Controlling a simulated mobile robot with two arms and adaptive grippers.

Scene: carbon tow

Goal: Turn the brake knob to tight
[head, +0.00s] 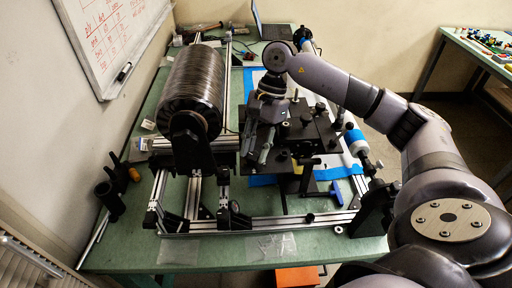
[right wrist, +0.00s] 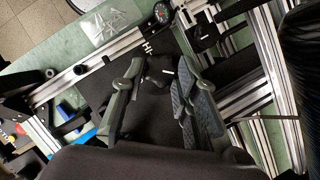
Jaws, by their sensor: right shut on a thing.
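The brake knob (right wrist: 157,77) is small and black with a short white mark, seen in the right wrist view. It sits between the fingertips of my right gripper (right wrist: 158,68), which is shut on it. In the head view my right gripper (head: 264,148) reaches down over the black plate assembly in the middle of the rig, and its fingers hide the knob there. White lettering shows on the black plate beyond the knob in the wrist view, too small to read surely. My left gripper is not in view.
A large spool of dark tow (head: 194,88) stands left of my right gripper. An aluminium frame (head: 265,222) surrounds the plates on the green table (head: 115,240). A small round dial (right wrist: 160,13) is near the frame. A blue-and-white roller (head: 355,140) is at right.

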